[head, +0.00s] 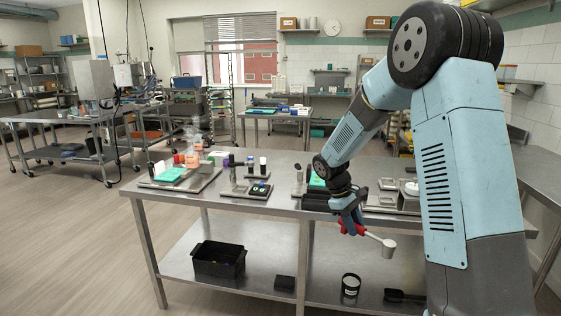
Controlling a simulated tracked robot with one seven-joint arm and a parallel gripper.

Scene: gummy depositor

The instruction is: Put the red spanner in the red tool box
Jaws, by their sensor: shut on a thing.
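My gripper (349,224) hangs in front of the near edge of the steel table, below the level of its top. It is shut on a red-handled tool (374,236). The tool points right and slightly down and ends in a pale grey cylindrical head, more like a scoop or mallet than a spanner. The fingers hide part of the red handle. I cannot make out a separate red spanner or a red tool box in the head view.
The steel table (285,205) carries a tray (205,180) with a green block and small containers at left. Its lower shelf (265,290) holds a black bin (219,260), a dark block (285,283) and a black cup (350,285). Open floor lies left.

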